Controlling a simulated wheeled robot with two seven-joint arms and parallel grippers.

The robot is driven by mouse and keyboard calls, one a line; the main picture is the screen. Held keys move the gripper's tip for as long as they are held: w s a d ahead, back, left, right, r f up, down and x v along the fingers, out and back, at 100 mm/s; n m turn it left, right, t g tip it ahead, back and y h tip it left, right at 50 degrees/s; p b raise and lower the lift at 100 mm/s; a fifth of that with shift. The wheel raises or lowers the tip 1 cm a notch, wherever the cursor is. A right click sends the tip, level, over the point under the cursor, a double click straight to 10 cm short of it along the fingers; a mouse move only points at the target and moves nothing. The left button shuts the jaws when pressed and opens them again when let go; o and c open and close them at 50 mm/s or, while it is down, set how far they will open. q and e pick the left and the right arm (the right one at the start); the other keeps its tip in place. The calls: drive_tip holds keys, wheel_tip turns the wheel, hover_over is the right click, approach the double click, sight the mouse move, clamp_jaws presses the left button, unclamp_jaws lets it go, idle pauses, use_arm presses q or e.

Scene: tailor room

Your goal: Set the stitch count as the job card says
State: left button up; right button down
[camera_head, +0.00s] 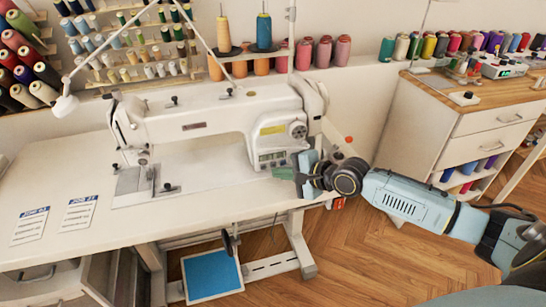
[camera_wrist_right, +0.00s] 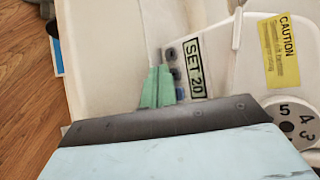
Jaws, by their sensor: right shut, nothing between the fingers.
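The white sewing machine (camera_head: 210,122) stands on its table. Its control panel (camera_head: 272,157) is low on the right end, with a display and small buttons. In the right wrist view the display (camera_wrist_right: 195,68) reads "SET 20", and dark buttons (camera_wrist_right: 172,62) stand in a column beside it. My right gripper (camera_head: 280,173) is shut and empty, its green fingertips (camera_wrist_right: 160,70) close to the button column; I cannot tell whether they touch. Two job cards (camera_head: 31,226) (camera_head: 79,213) lie on the table's left; their small print is unreadable. My left gripper is out of view.
A numbered dial (camera_wrist_right: 292,120) and a yellow caution label (camera_wrist_right: 280,50) are beside the panel. Thread racks (camera_head: 140,50) stand behind the machine. A wooden-topped cabinet (camera_head: 460,100) is at the right. A blue pedal (camera_head: 212,274) is below the table.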

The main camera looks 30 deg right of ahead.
idle(0.3)
drive_tip(key=shift+w+d, duration=0.1)
drive_tip(key=shift+w, duration=0.35)
drive_tip(key=shift+w, duration=0.15)
idle(0.3)
drive_tip(key=shift+s+r+p, duration=0.1)
drive_tip(key=shift+s+p, duration=0.35)
drive_tip(key=shift+p, duration=0.35)
drive_tip(key=shift+s, duration=0.1)
drive_tip(key=shift+s, duration=0.1)
